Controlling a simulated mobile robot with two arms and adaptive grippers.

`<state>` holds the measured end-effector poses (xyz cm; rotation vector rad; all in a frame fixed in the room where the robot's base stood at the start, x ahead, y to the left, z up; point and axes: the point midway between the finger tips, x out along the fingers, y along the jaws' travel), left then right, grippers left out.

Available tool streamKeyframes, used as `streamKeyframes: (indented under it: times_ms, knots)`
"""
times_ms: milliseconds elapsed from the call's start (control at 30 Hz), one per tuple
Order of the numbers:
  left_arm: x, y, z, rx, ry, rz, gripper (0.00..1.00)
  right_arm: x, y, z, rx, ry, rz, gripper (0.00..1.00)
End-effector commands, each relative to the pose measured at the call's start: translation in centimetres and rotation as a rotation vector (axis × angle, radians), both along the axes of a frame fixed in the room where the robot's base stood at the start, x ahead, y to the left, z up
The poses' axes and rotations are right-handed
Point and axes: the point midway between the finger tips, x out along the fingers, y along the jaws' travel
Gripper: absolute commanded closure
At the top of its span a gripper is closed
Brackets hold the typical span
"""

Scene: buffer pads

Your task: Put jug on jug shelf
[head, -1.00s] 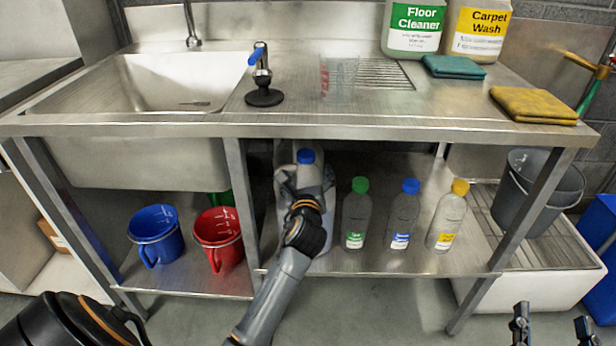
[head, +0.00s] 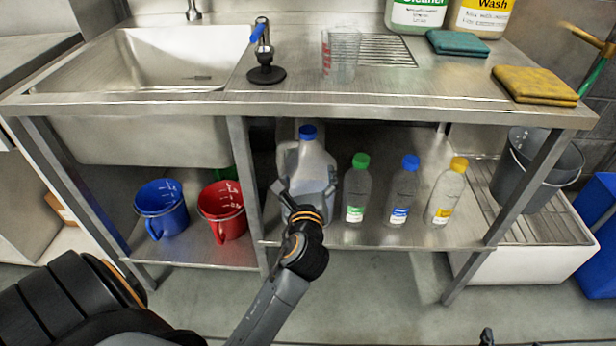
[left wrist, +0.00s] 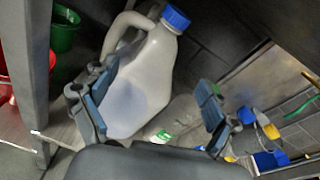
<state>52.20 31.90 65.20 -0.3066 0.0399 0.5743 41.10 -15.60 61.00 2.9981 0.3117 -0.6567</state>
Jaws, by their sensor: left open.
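A pale, translucent plastic jug (head: 310,168) with a blue cap stands upright on the lower steel shelf (head: 390,234), just right of the middle leg. It also shows in the left wrist view (left wrist: 143,83), beyond and between the fingers. My left gripper (head: 292,200) is open, in front of the jug and at its left side; whether a finger touches it I cannot tell. The open pads also show in the left wrist view (left wrist: 155,105). Only the fingertips of my right gripper (head: 513,342) show at the bottom edge, spread apart.
Green-, blue- and yellow-capped bottles (head: 403,192) stand right of the jug. Blue (head: 162,208) and red (head: 222,210) measuring jugs stand on the left lower shelf. A clear measuring jug (head: 341,52) is on the counter (head: 200,105) above. The middle leg (head: 248,190) is close by.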

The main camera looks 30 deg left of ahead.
Motion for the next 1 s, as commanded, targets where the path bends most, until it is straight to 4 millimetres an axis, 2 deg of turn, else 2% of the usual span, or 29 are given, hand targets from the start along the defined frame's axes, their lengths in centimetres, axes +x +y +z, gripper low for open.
streamKeyframes:
  times_ms: [167, 267, 367, 567, 700, 800, 900, 1000]
  knots:
    - [-1.2, -0.7, 0.1, -0.029, -0.01, -0.002, 0.13, -0.7, -0.3, -0.9, -0.014, 0.059, -0.004, 0.33]
    - [-1.7, -1.4, -0.6, -0.165, -0.059, -0.01, 0.13, -0.7, -0.4, -1.1, -0.016, 0.065, -0.004, 0.33]
    - [-2.6, -2.6, -1.7, -0.445, -0.15, -0.018, 0.13, -0.7, -0.4, -1.1, -0.016, 0.065, -0.004, 0.33]
    - [-5.3, -6.8, -4.0, -1.219, -0.324, 0.044, 0.13, -0.7, -0.4, -1.1, -0.015, 0.064, -0.004, 0.33]
    - [-7.6, -10.2, -4.9, -1.76, -0.387, 0.179, 0.13, -0.7, -0.4, -1.1, -0.015, 0.064, -0.004, 0.33]
    - [-9.3, -12.5, -5.3, -2.085, -0.401, 0.317, 0.13, -0.7, -0.4, -1.1, -0.016, 0.065, -0.004, 0.33]
    - [-10.6, -14.3, -5.3, -2.321, -0.397, 0.454, 0.13, -0.7, -0.3, -1.1, -0.016, 0.065, -0.004, 0.33]
    - [-11.5, -15.4, -5.3, -2.468, -0.392, 0.556, 0.13, -0.7, -0.3, -1.1, -0.014, 0.064, -0.005, 0.33]
